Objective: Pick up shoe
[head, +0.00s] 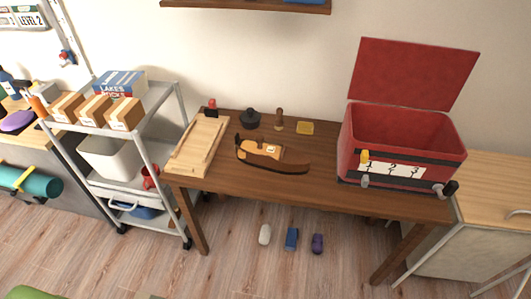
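A tan-brown, shoe-like item (262,151) with a dark curved sole or base lies near the middle of the dark wooden table (325,180). A small pale label or patch shows on its top. One end points right, and a dark upright piece stands at its left end. I cannot tell for certain that it is a shoe. On the floor under the table are three small items: a white one (265,234), a blue one (291,238) and a purple one (317,243). They are too small to identify surely. Neither of my grippers is in view.
A wooden tray (199,146) lies left on the table; a dark pot (250,119), a small brown item (279,119) and a yellow block (305,128) stand behind. An open red chest (400,140) fills the right. A grey cart (158,126) stands left. The floor in front is mostly clear.

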